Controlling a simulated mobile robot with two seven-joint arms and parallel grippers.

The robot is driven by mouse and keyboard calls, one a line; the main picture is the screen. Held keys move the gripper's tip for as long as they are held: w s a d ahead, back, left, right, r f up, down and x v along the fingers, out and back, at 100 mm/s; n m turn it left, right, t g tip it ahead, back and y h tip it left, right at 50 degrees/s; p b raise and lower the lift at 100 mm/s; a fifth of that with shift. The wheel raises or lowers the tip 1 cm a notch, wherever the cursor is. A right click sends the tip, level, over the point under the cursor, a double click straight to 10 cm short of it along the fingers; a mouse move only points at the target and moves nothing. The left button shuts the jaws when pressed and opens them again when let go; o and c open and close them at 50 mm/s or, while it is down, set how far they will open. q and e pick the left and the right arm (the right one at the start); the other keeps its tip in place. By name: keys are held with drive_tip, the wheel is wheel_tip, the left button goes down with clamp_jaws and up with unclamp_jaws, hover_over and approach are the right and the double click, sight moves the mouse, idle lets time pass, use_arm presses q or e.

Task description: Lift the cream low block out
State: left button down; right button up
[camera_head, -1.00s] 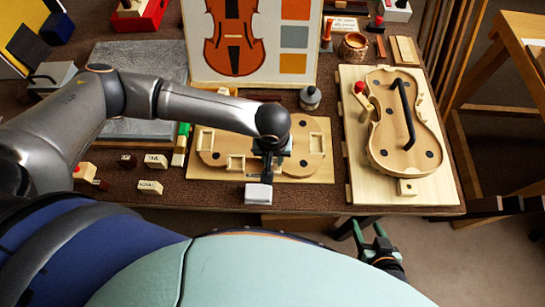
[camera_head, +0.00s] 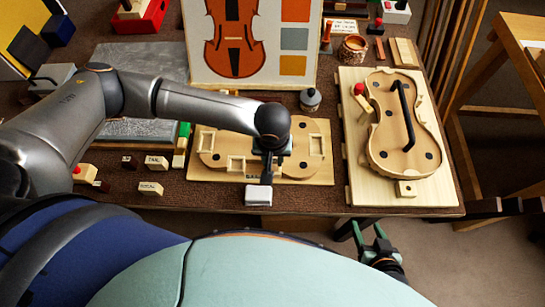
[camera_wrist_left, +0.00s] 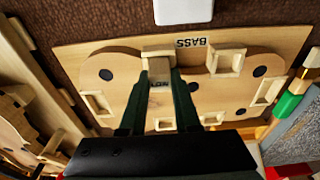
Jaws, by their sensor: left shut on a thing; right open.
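My left gripper (camera_head: 268,172) is over the front edge of the violin-shaped mould board (camera_head: 317,146), near its middle. In the left wrist view its dark green fingers stand on both sides of a cream low block (camera_wrist_left: 159,70) and are shut on it. The block sits at or just above a notch in the mould board's edge, beside the word BASS; I cannot tell whether it is clear of the notch. In the head view the arm hides the block. My right gripper (camera_head: 372,240) is open and empty, low in front of the bench.
A white box-like thing (camera_head: 258,195) is close in front of the board. A second board with a violin body (camera_head: 412,165) and a black bar is at right. A grey-lidded jar (camera_head: 310,99) stands behind the mould. Several small labelled blocks (camera_head: 150,188) lie at left.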

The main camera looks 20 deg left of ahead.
use_arm(q)
drive_tip(key=shift+r+p, duration=0.9)
drive_tip(key=shift+r, duration=1.75)
wheel_tip(320, 180, up, 7)
